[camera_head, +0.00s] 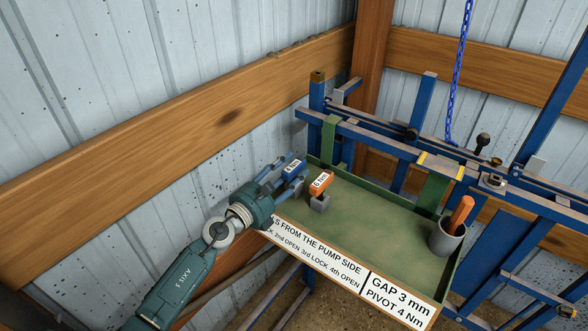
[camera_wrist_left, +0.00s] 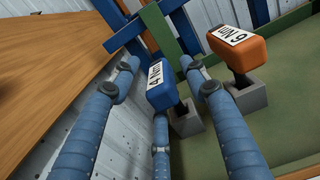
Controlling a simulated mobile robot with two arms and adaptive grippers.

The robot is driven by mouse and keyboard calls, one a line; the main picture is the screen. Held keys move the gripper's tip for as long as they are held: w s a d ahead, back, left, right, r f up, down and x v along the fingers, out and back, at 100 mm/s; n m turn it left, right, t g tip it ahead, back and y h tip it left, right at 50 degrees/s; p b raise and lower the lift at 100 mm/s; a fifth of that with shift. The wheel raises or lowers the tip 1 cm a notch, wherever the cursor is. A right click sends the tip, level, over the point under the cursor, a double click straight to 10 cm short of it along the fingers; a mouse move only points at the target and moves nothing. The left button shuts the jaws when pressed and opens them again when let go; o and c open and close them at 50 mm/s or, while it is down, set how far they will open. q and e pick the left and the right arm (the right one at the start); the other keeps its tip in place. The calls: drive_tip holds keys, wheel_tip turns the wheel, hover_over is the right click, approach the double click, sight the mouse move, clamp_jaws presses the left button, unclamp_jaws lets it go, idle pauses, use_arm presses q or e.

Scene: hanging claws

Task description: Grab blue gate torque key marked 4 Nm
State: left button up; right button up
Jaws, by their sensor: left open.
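The blue torque key (camera_head: 293,167) stands upright in a grey holder near the left end of the green tray, and its white label reads 4 Nm. In the left wrist view the blue key (camera_wrist_left: 163,95) is between the spread fingers of my left gripper (camera_wrist_left: 160,66). The fingers are open around its head, with gaps visible at the sides. In the head view my left gripper (camera_head: 287,181) partly hides the key and its holder. My right gripper is not in view.
An orange key (camera_head: 320,182) marked 6 Nm stands in its own grey block close to the right of the blue one. The green tray (camera_head: 375,215) holds a grey cup (camera_head: 447,238) with an orange handle. Blue rails (camera_head: 400,145) run behind; the tray's middle is clear.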

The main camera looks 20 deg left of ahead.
use_arm(q)
drive_tip(key=shift+x, duration=0.75)
drive_tip(key=shift+s, duration=0.1)
drive_tip(key=shift+c, duration=1.3)
clamp_jaws()
